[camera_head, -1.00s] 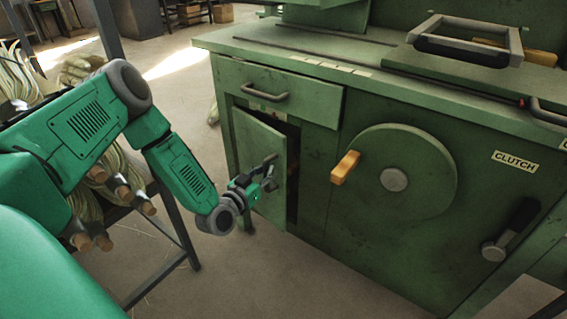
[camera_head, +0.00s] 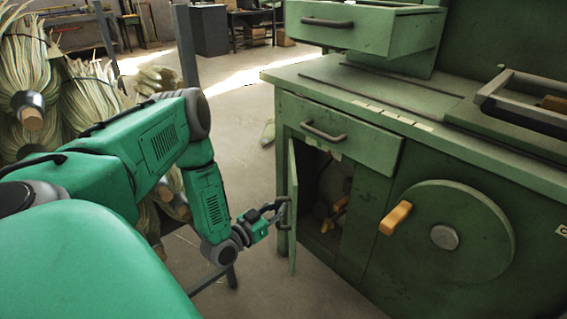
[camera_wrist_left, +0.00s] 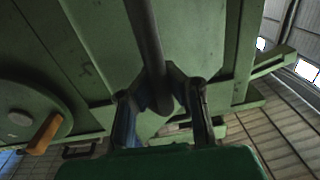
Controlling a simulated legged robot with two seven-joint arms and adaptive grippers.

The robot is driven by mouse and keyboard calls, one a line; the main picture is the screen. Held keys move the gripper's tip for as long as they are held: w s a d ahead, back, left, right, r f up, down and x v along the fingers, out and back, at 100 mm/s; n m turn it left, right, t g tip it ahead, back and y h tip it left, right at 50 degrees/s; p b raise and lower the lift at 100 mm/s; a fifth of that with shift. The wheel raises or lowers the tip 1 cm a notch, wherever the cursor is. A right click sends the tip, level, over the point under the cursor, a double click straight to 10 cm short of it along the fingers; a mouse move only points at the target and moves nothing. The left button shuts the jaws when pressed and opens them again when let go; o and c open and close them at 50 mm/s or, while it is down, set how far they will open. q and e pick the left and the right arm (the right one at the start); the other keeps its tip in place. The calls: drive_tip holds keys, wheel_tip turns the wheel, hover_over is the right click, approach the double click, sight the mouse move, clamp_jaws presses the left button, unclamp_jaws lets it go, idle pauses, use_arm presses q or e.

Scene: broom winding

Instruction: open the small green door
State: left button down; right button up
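The small green door (camera_head: 293,223) stands wide open at the left of the green machine, seen nearly edge-on. Behind it the dark cupboard inside (camera_head: 325,190) shows. My left gripper (camera_head: 277,211) is at the door's outer face, at its handle (camera_head: 284,214). In the left wrist view, the fingers of my left gripper (camera_wrist_left: 163,88) come in from both sides onto the dark bar of the handle (camera_wrist_left: 148,40) and appear closed on it. My right gripper is not in view.
A closed drawer (camera_head: 338,134) with a handle sits above the cupboard. A wheel with an orange knob (camera_head: 395,217) is to its right. Orange-handled items (camera_head: 335,213) lie inside the cupboard. Broom bundles (camera_head: 85,105) stand at the left, behind my arm. Bare floor lies left of the door.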

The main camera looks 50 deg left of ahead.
use_arm(q)
drive_tip(key=shift+s+d+f, duration=0.2)
drive_tip(key=shift+s+f, duration=0.1)
drive_tip(key=c, duration=1.5)
unclamp_jaws()
drive_tip(key=shift+c, duration=0.2)
drive_tip(key=shift+r, duration=0.2)
drive_tip(key=shift+w+r, duration=0.1)
